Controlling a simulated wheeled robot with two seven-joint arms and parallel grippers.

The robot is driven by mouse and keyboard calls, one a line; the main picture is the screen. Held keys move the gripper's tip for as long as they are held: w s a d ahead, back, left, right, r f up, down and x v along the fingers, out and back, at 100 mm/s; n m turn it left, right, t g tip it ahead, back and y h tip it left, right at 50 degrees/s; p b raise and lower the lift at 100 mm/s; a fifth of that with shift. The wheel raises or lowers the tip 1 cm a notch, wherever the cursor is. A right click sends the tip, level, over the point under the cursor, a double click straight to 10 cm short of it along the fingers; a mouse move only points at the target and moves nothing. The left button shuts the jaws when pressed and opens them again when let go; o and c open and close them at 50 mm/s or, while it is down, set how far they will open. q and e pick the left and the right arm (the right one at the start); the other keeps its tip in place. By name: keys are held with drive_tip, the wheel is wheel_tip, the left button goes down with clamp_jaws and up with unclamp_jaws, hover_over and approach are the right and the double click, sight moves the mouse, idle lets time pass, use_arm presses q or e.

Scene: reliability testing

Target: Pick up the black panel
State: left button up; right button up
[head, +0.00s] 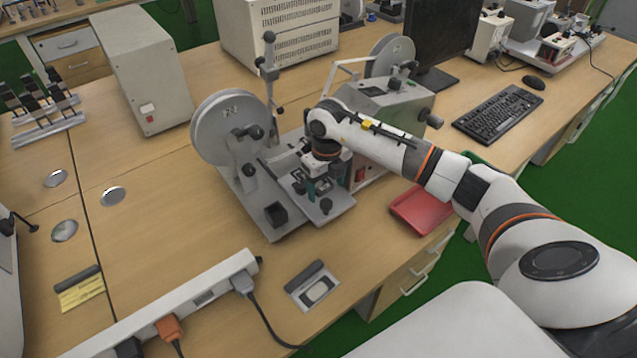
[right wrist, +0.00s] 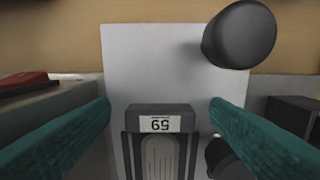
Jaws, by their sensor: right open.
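My right gripper (head: 318,188) is open, pointing down over the base plate of the reel machine (head: 235,125). In the right wrist view its two green fingers (right wrist: 160,104) stand on either side of a dark panel (right wrist: 160,112). The panel has a white label reading 59, upside down, and a ribbed grey middle. It lies over a pale metal plate (right wrist: 150,55), with gaps between it and both fingers. In the head view the gripper and arm hide most of this spot. My left gripper is not in view.
A dark round knob (right wrist: 239,35) stands close to the right finger. A red tray (head: 422,210) lies right of the machine. A panel with a black handle (head: 314,287) lies in front, near a white power strip (head: 160,310). A rack of panels (head: 42,108) stands at left.

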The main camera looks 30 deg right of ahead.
drive_tip(key=c, duration=1.1)
drive_tip(key=shift+o, duration=0.2)
drive_tip(key=shift+r, duration=0.15)
wheel_tip(320, 180, up, 10)
drive_tip(key=b, duration=0.1)
drive_tip(key=shift+f, duration=0.25)
drive_tip(key=shift+f+b, duration=2.3)
drive_tip(key=shift+f, duration=1.1)
